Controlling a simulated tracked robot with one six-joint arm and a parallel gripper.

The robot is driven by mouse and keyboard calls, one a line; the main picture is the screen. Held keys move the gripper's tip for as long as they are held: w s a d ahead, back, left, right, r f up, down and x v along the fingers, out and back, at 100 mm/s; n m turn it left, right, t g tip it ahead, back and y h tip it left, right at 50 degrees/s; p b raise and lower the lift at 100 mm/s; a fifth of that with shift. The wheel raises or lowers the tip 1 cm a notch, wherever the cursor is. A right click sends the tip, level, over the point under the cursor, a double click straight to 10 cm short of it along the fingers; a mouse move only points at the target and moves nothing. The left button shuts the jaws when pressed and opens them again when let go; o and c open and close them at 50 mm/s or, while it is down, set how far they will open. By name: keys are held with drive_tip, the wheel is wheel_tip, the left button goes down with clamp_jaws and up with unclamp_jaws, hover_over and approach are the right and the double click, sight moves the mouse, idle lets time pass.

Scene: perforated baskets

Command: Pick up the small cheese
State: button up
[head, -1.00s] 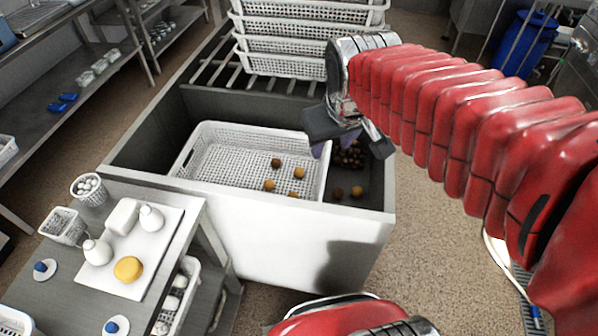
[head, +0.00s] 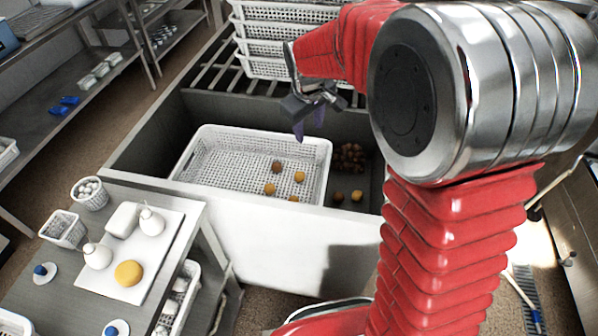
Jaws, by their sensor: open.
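Several small yellow and brown round pieces lie in the front right part of a white perforated basket (head: 225,162); one is a yellow piece (head: 299,176) and one a brown piece (head: 277,166). They look like small cheeses, but I cannot tell which one the task names. A larger yellow round cheese (head: 129,273) and white pear-shaped pieces lie on a white board (head: 165,245) at the left. My gripper (head: 311,122) is open and empty, pointing down above the basket's back right corner, apart from the pieces.
The basket sits in a grey trough (head: 140,145) with high walls. A brown cluster (head: 349,157) and two loose pieces lie right of the basket. Stacked white baskets (head: 262,42) stand on slats behind. A steel table (head: 50,290) stands at the front left.

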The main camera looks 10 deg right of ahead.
drive_tip(key=w+f+n, duration=0.1)
drive_tip(key=w+f, duration=0.3)
drive_tip(key=f, duration=0.3)
drive_tip(key=w+a+f+n, duration=0.1)
drive_tip(key=w+f, duration=0.3)
drive_tip(key=f, duration=0.4)
drive_tip(key=w+a+f+n+g, duration=0.1)
drive_tip(key=w+f, duration=0.3)
drive_tip(key=f, duration=0.4)
drive_tip(key=shift+n+h, duration=0.4)
drive_tip(key=shift+n, duration=0.1)
hover_over(299, 174)
drive_tip(key=s, duration=0.1)
drive_tip(key=shift+a+f, duration=0.25)
drive_tip(key=shift+f, duration=1.85)
drive_tip(key=shift+a+f, duration=0.2)
drive_tip(key=shift+f, duration=1.85)
drive_tip(key=shift+x, duration=2.6)
drive_tip(key=shift+s, duration=0.1)
drive_tip(key=shift+c, duration=0.5)
